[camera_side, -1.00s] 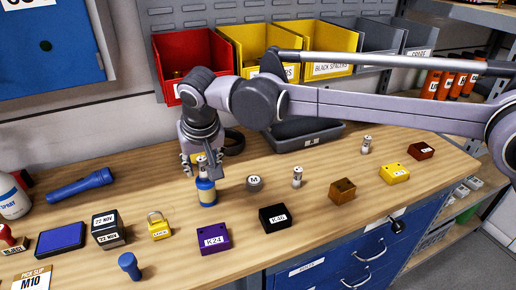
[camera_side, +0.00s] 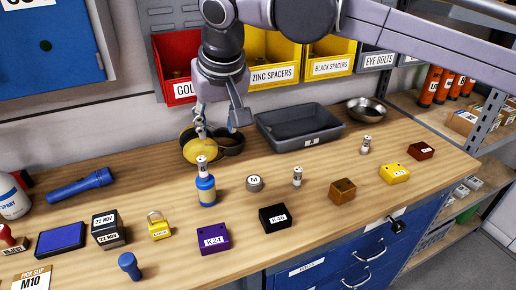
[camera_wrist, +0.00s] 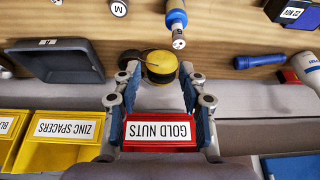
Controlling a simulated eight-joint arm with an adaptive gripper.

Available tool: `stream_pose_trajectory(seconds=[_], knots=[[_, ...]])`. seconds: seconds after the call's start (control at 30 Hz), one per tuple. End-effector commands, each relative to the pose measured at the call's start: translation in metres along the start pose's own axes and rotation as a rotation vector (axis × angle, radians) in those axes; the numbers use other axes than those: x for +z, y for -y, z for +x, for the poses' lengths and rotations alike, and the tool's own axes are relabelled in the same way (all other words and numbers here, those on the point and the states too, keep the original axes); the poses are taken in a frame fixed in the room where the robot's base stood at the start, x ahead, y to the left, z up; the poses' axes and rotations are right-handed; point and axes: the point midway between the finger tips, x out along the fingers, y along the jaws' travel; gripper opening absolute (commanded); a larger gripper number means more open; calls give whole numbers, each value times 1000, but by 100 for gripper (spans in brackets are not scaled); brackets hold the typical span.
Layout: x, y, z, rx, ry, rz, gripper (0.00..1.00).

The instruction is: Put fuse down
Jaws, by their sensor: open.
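A small fuse (camera_side: 202,164), pale and banded, stands upright on top of a blue bottle (camera_side: 207,190) on the bench. In the wrist view the fuse (camera_wrist: 178,42) shows at the end of the blue bottle (camera_wrist: 176,17). My gripper (camera_side: 218,118) is above and behind them, apart from both, over the yellow and black ear defenders. It is open and empty; both fingers of my gripper (camera_wrist: 160,70) stand wide apart in the wrist view.
Ear defenders (camera_side: 202,151) lie below my gripper. A grey tray (camera_side: 270,140) and metal bowl (camera_side: 366,108) stand at the back. Red and yellow bins (camera_side: 275,76) line the wall. Several small blocks, a padlock (camera_side: 159,226) and a grey weight (camera_side: 254,183) stand around the bottle.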

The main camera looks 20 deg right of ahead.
Motion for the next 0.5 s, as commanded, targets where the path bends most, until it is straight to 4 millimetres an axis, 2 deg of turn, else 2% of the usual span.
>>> stream_pose_trajectory(seconds=[0.03,0.17,0.27,0.37,0.5], knots=[[-2,-23,-2,-1,-3,7,42],[2,-83,-6,-15,-17,7,42],[13,-128,-7,-24,-32,7,42],[30,-170,-6,-31,-50,6,42],[63,-225,-1,-34,-81,7,42]])
